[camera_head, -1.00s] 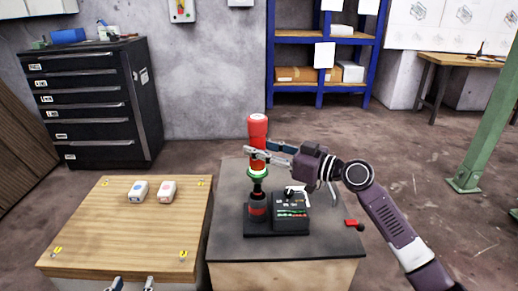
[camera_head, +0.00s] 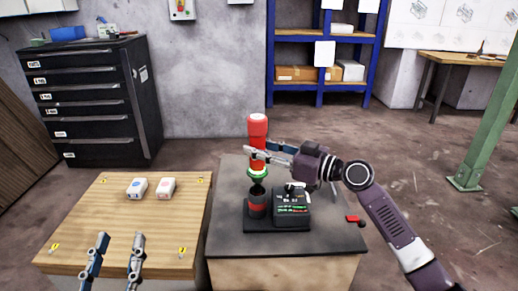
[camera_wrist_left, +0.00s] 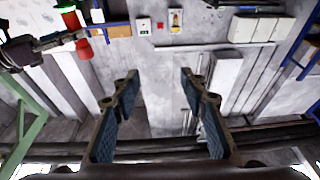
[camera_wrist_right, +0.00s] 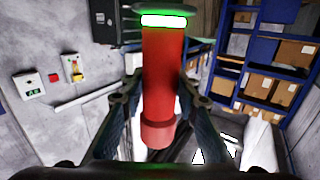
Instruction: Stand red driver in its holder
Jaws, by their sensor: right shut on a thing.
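The red driver (camera_head: 258,130) is upright over the dark grey table, with a green and white ring near its lower end. My right gripper (camera_head: 262,156) is shut on the driver's red body, which also shows between the fingers in the right wrist view (camera_wrist_right: 163,85). The holder (camera_head: 257,204), a dark cup with a red band, stands directly below the driver on a black base. The driver's dark tip is at the holder's top; I cannot tell how deep it sits. My left gripper (camera_head: 118,250) is open and empty over the wooden table's front edge.
A black case (camera_head: 292,209) with green and red markings stands right of the holder. A small red object (camera_head: 354,220) lies at the table's right. Two small white boxes (camera_head: 137,189) (camera_head: 165,188) are on the wooden table (camera_head: 85,225), whose middle is clear.

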